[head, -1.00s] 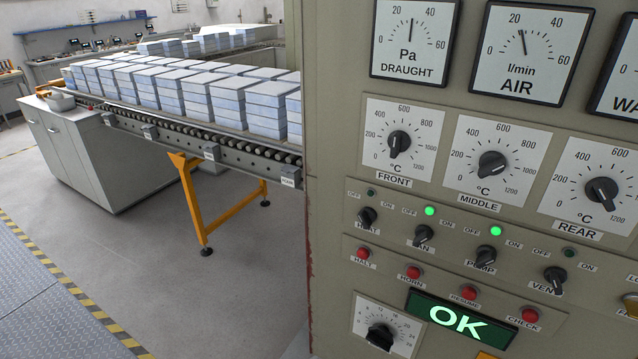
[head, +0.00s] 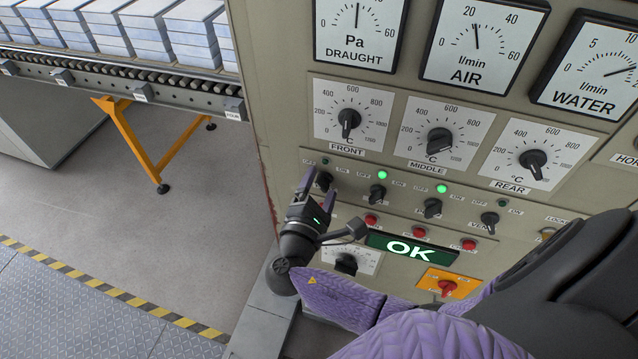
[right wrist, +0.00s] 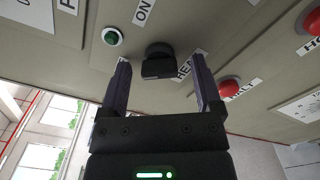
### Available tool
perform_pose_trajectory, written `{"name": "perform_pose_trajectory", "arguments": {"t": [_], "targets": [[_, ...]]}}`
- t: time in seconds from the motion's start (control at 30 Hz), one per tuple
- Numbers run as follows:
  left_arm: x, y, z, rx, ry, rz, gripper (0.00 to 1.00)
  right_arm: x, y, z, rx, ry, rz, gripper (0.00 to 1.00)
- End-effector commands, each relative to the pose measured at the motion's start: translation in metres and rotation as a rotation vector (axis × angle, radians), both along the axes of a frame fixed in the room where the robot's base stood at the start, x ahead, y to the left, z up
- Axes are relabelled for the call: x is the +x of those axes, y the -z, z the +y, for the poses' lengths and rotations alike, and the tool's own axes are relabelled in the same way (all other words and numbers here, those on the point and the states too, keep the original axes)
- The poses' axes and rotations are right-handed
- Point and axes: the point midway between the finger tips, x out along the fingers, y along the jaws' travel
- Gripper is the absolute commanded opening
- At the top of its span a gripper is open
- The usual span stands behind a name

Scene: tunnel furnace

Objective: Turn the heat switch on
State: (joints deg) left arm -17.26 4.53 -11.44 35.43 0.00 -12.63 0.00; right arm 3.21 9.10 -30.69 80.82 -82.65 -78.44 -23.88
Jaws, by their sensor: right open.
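The heat switch (head: 324,180) is a small black rotary knob at the left end of the switch row on the beige panel. In the right wrist view the heat switch (right wrist: 158,62) lies ahead between my fingertips, by its partly covered HEAT label. Its lamp (right wrist: 113,36) is dark green and looks unlit. My right gripper (head: 319,185) is open, with its purple fingers either side of the knob. The right wrist view also shows the open right gripper (right wrist: 161,72). I cannot tell whether a finger touches the knob. My left gripper is not in view.
The fan switch (head: 377,195), pump switch (head: 432,208) and vent switch (head: 489,222) stand to the right. Red buttons, including HALT (right wrist: 230,88), sit in the row below. A green OK display (head: 411,247) is lower. A roller conveyor (head: 120,85) stands left.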

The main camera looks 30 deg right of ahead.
Motion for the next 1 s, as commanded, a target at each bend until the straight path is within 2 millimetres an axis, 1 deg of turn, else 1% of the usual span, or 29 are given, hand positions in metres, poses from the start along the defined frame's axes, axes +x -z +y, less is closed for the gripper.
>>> {"name": "perform_pose_trajectory", "arguments": {"t": [0.17,0.2,0.27,0.3,0.37,0.4,0.47,0.5,0.57,0.6,0.83,1.0], "targets": [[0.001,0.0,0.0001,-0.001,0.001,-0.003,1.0,0.0003,0.0004,-0.0004,0.001,0.001,0.0,0.82],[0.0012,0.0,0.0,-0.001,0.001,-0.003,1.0,0.0003,0.0004,-0.0003,0.001,0.001,0.0,0.8],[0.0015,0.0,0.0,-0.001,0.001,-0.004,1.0,0.0002,0.0004,-0.0002,0.002,0.0,0.0,0.68],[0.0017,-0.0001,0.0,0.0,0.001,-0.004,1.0,0.0001,0.0004,-0.0002,0.002,0.0,0.0,0.59],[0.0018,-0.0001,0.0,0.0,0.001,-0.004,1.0,0.0001,0.0004,-0.0002,0.002,0.0,0.0,0.46],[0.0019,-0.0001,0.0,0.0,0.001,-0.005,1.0,0.0001,0.0004,-0.0001,0.002,0.0,0.0,0.38],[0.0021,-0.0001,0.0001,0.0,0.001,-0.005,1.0,0.0,0.0004,-0.0001,0.002,0.0,0.0,0.25],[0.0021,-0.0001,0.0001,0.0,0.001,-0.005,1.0,-0.0001,0.0004,0.0,0.002,0.0,0.0,0.17],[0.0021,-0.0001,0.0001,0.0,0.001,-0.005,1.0,-0.0001,0.0005,-0.0001,0.001,0.0,0.001,0.04],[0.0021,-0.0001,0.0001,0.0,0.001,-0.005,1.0,0.0,0.0006,0.0,0.001,0.0,0.001,0.0],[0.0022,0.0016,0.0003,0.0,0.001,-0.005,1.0,-0.0003,0.0013,0.0,0.011,0.0,-0.009,0.0],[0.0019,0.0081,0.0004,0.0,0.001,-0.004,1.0,-0.0002,0.0025,0.0001,0.051,0.001,-0.057,0.0]]}}
